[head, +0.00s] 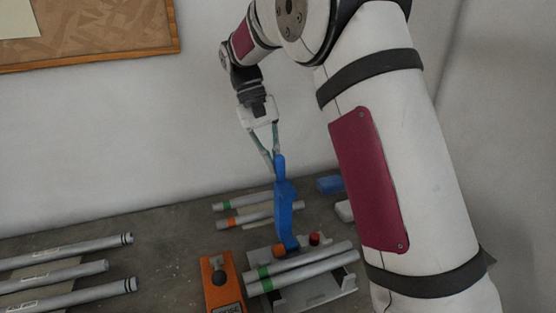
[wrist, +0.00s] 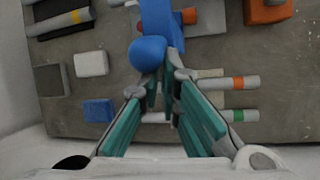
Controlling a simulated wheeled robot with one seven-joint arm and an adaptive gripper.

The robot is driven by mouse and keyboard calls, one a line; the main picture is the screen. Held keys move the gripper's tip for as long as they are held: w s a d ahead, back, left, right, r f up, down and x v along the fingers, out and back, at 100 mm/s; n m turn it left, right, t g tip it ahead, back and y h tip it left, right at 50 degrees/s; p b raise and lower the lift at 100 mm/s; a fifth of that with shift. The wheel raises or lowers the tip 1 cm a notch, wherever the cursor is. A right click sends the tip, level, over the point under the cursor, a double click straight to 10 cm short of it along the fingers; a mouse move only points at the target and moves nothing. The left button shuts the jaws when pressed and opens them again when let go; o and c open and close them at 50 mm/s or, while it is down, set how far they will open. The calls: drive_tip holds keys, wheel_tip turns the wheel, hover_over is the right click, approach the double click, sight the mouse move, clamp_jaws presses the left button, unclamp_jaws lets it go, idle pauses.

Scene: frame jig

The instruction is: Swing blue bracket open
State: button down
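The blue bracket (head: 285,208) stands upright above the grey jig (head: 315,291) in the head view, with a rounded knob at its top. In the wrist view the bracket (wrist: 160,18) is seen from above, its round knob (wrist: 147,53) towards the camera. My gripper (head: 272,163) points down at the top of the bracket. In the wrist view its green-sided fingers (wrist: 165,85) come together close beside the knob, with nothing visible gripped between them. The knob hides part of the fingertips, so I cannot tell whether they touch it.
Grey tubes (head: 300,267) lie on the jig, beside an orange block (head: 222,284). More tubes with green and orange bands (head: 258,214) lie behind. Long tubes (head: 70,268) lie at the left. A blue block (head: 330,185) and a white block (wrist: 91,64) stand nearby.

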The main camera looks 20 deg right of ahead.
drive_tip(key=c, duration=2)
unclamp_jaws()
drive_tip(key=shift+w+a, duration=0.1)
drive_tip(key=shift+a, duration=0.05)
drive_tip(key=o, duration=0.6)
drive_tip(key=shift+d+r, duration=0.15)
drive_tip(key=shift+d, duration=0.1)
drive_tip(key=v, duration=0.7)
drive_tip(key=shift+r, duration=0.25)
drive_tip(key=shift+a, duration=0.1)
drive_tip(key=shift+c, duration=0.2)
